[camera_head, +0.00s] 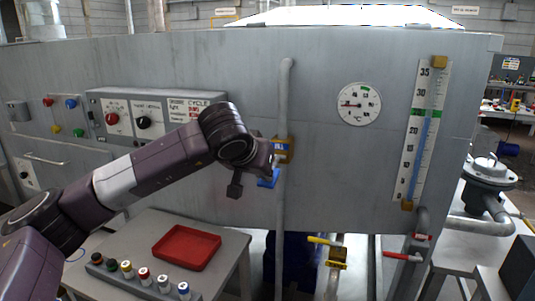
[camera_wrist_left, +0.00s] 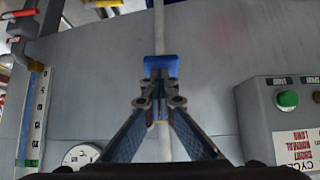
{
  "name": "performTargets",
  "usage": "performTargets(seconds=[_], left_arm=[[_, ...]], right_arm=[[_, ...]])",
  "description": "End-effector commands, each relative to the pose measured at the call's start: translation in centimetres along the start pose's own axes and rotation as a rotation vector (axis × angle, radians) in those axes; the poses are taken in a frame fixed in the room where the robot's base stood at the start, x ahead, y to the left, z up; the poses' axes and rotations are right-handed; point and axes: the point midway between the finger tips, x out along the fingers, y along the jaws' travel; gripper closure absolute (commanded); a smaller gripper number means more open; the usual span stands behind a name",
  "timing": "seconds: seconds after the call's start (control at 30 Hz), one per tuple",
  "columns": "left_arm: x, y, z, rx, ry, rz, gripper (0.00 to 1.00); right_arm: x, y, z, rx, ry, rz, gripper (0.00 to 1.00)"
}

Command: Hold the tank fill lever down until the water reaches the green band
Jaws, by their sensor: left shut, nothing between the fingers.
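The fill lever has a blue handle (camera_head: 268,180) below a brass valve body (camera_head: 284,151) on a vertical pipe at the tank's front wall. My left gripper (camera_head: 270,171) is shut and empty at the blue handle, with its tips over or against it; contact is not certain. In the left wrist view, the blue handle (camera_wrist_left: 161,66) shows just beyond the closed fingertips (camera_wrist_left: 158,90). The tall level gauge (camera_head: 421,140) stands at the right of the tank wall. Its blue water column reaches up near the green band (camera_head: 430,113); the exact gap is too small to tell. My right gripper is not in view.
A round dial (camera_head: 359,104) sits between lever and level gauge. A control panel (camera_head: 155,115) is behind my left arm. The wall around the lever is mostly clear.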

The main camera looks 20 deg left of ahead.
Motion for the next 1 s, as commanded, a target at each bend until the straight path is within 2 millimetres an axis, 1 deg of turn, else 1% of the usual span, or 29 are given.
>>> performTargets(seconds=[0.03,0.07,0.17,0.27,0.33,0.4,0.6,0.7,0.83,1.0], left_arm=[[0.1,0.1,0.4,0.003,-0.016,-0.002,1.0],[-0.2,0.1,0.2,0.003,-0.015,-0.002,1.0],[-1.5,0.3,-0.9,0.003,-0.011,-0.001,1.0],[-3.5,0.7,-2.4,0.005,-0.003,0.002,1.0],[-4.5,0.6,-1.6,0.006,0.001,0.002,1.0],[-6.2,0.6,-1.2,0.006,0.003,0.002,1.0],[-10.4,0.6,-0.5,0.004,0.005,0.002,1.0],[-11.8,0.6,-0.3,0.003,0.004,0.002,1.0],[-12.8,0.6,-0.1,0.002,0.003,0.002,1.0],[-13.2,0.6,-0.1,0.001,0.002,0.001,1.0]], right_arm=[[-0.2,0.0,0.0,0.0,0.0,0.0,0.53],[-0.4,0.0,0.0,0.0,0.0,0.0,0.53],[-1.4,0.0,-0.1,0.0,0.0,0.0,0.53],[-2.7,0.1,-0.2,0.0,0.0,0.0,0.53],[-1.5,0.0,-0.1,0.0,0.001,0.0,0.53],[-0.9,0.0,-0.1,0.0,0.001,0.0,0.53],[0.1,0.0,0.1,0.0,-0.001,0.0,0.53],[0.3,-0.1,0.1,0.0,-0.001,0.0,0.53],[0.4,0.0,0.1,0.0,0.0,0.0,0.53],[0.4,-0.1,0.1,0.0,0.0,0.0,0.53]])
